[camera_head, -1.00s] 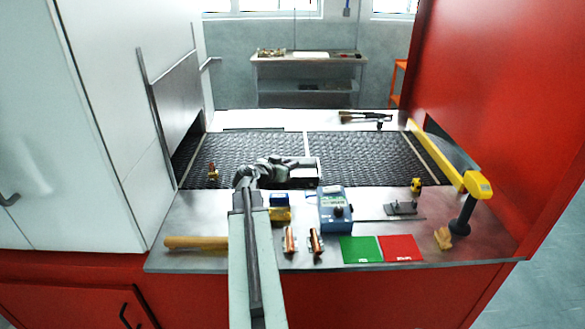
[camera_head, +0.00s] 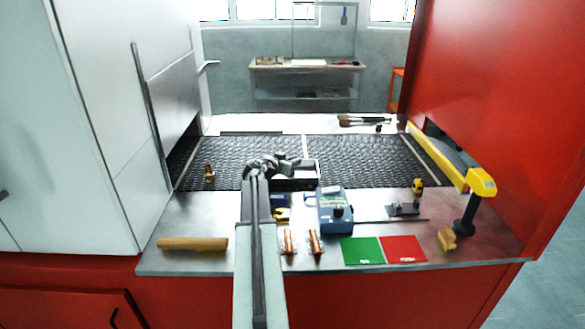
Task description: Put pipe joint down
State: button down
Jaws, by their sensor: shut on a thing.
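The gripper is small in view and partly covered by my own wrist. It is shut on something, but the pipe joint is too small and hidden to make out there. I cannot tell whether it touches the tray. A small brass-coloured fitting (camera_head: 209,174) stands on the belt to the left, apart from my gripper.
The black mesh belt (camera_head: 365,160) is clear right of the tray. A yellow arm (camera_head: 440,160) edges the right.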

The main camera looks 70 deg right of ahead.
jog(key=c, duration=1.3)
grip_release()
jog(key=shift+r, duration=0.3)
jog(key=p+v, duration=0.3)
jog(key=v, duration=0.9)
jog(key=shift+f+p, duration=0.15)
jog(key=shift+p, duration=0.2)
